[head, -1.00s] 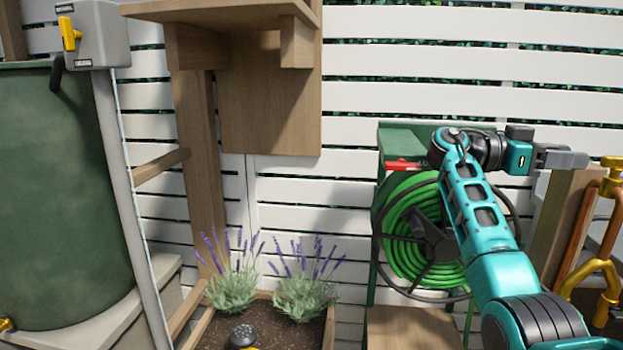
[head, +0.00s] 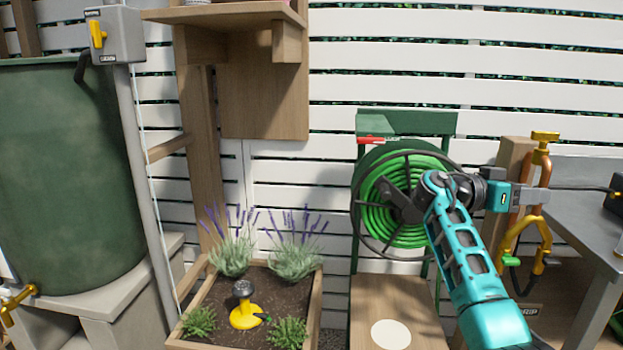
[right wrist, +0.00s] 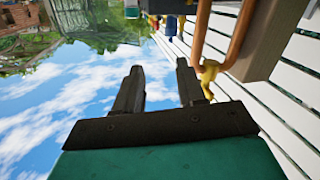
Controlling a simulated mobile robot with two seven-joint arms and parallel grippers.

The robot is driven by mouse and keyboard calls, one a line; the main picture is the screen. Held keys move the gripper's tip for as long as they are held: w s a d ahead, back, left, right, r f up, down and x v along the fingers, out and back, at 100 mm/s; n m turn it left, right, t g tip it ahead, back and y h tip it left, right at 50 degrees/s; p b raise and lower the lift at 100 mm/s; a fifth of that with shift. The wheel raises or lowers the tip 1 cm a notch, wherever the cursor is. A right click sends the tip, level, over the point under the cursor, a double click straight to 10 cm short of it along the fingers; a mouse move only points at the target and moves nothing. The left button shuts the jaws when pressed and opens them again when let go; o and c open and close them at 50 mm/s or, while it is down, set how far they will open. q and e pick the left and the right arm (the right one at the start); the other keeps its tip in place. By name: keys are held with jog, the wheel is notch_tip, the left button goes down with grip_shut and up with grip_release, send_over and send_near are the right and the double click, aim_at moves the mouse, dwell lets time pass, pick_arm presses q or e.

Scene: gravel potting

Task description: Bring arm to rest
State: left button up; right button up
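My right arm, teal with black joints, reaches up from the lower right of the head view. Its gripper (head: 530,194) points right, in front of the copper pipe with yellow fittings (head: 543,172). In the right wrist view two dark fingers (right wrist: 160,85) stand apart with nothing between them, so it is open and empty. Sky fills much of the background there. The pipe also shows in that view (right wrist: 240,35), beyond the right finger; whether they touch cannot be told. My left gripper is not in view.
A green hose reel (head: 397,210) stands behind my right arm. A wooden planter (head: 315,292) holds lavender and a yellow object (head: 246,316). A green barrel (head: 65,180) stands left. A grey table (head: 580,205) stands right. A wooden shelf (head: 225,17) hangs above.

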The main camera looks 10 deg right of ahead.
jog(key=a+f+n+t+y, duration=0.35)
jog(key=f+n+t, duration=0.3)
jog(key=f, duration=0.75)
jog(key=s+a+f+n+t+y, duration=0.25)
jog(key=a+f+n, duration=0.2)
jog(key=f, duration=0.35)
jog(key=s+a+f+n+t+y, duration=0.1)
jog(key=s+a+f+n+y, duration=0.25)
jog(key=a+f, duration=0.35)
jog(key=s+a+f+n+y, duration=0.2)
jog(key=s+a+y, duration=0.3)
jog(key=s+a, duration=0.35)
jog(key=s+a+f+n+y, duration=0.25)
jog(key=s+a+y, duration=0.4)
jog(key=s, duration=0.35)
pick_arm(q)
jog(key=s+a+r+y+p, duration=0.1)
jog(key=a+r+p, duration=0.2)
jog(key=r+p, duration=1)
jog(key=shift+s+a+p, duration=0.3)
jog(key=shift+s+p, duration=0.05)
jog(key=shift+p, duration=2.25)
pick_arm(e)
notch_tip(320, 180, up, 12)
jog(key=s+d+h, duration=0.1)
jog(key=d, duration=0.1)
jog(key=shift+s+d+r+m+t+h, duration=0.15)
jog(key=shift+s+r+m+t+h, duration=0.1)
jog(key=shift+s+m+t+h, duration=0.15)
